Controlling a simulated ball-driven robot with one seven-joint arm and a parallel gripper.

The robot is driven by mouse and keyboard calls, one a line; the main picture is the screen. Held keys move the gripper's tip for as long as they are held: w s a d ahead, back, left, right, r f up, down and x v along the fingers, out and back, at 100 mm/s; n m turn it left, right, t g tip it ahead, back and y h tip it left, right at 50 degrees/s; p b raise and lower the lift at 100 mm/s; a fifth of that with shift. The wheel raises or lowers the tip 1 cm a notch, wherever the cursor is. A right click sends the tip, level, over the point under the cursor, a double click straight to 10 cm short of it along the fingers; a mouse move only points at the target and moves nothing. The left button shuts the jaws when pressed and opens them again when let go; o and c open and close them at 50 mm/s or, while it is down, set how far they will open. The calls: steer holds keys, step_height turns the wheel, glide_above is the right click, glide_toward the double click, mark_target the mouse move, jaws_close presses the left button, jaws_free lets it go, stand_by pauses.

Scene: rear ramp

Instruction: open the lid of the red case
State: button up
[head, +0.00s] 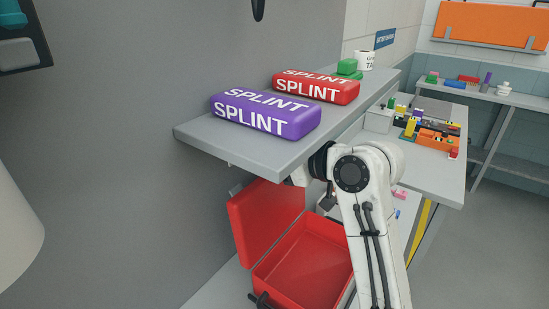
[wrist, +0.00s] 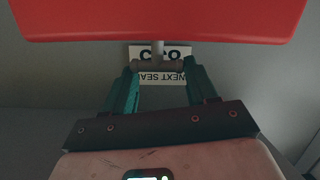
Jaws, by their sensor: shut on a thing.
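The red case (head: 312,262) stands below the shelf in the head view, and its red inside shows, with nothing seen in it. Its lid (head: 262,222) is raised along the left side of the case, roughly upright, its top near the shelf's underside. In the wrist view the lid (wrist: 160,20) fills the top edge. A short stem runs from it to a grey-brown handle bar (wrist: 158,66). My gripper (wrist: 158,72) is shut on this bar, a teal finger at each end. In the head view my gripper is hidden behind my arm and the shelf.
A grey shelf (head: 215,138) juts out just above the lid, bearing a purple splint pack (head: 265,113), a red splint pack (head: 315,88), a green block (head: 348,68) and a white roll (head: 365,60). A grey wall (head: 130,130) is at the left. Open floor (head: 480,240) lies right.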

steer(key=o, duration=1.2)
steer(key=shift+o, duration=0.2)
steer(key=shift+d, duration=0.1)
steer(key=s+d+b, duration=0.2)
steer(key=s+d, duration=0.6)
steer(key=d, duration=0.4)
steer(key=shift+s+r+b, duration=0.35)
steer(key=shift+b, duration=0.05)
